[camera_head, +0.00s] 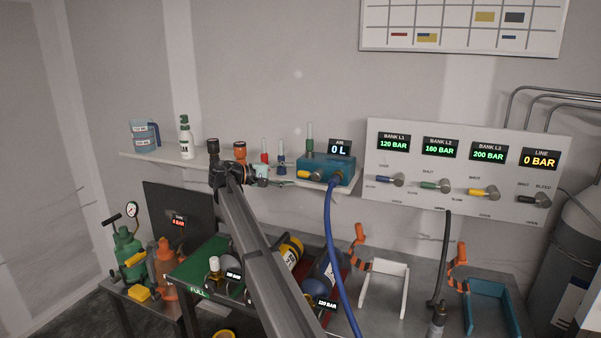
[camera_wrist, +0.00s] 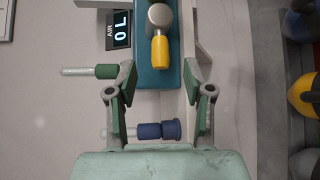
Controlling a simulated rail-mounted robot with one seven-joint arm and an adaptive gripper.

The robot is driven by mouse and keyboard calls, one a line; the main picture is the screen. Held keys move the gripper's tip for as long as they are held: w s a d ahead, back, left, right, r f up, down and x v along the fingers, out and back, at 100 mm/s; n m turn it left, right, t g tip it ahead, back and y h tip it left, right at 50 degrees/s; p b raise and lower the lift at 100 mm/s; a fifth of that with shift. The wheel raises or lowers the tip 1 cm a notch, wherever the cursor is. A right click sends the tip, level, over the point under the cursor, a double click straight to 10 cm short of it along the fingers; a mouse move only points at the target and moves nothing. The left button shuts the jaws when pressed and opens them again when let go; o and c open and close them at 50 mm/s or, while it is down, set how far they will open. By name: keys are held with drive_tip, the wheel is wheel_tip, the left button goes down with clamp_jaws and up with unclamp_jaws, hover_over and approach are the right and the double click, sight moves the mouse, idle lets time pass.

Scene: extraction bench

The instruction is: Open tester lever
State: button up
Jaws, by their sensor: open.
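The tester is a teal box (camera_head: 343,172) on the wall shelf, with an "AIR 0 L" display (camera_head: 339,149) above it and a blue hose at its right. Its lever (camera_head: 309,176) has a yellow grip on a round metal knob and points left in the head view. In the wrist view the yellow lever (camera_wrist: 160,50) lies just ahead of my gripper (camera_wrist: 160,76), roughly centred between the fingertips. My gripper is open and empty; whether it touches the lever cannot be told. In the head view my gripper (camera_head: 262,173) is small, dark and left of the lever.
A blue-capped item (camera_wrist: 148,131) shows between the fingers and a green-capped one (camera_wrist: 105,71) beside them. The shelf (camera_head: 200,162) also holds a jug (camera_head: 145,135) and a spray bottle (camera_head: 186,138). The blue hose (camera_head: 331,230) hangs down. A valve panel (camera_head: 468,165) stands right.

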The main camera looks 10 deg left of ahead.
sight(301, 172)
drive_tip(key=shift+p+x, duration=0.4)
drive_tip(key=shift+x, duration=2)
clamp_jaws()
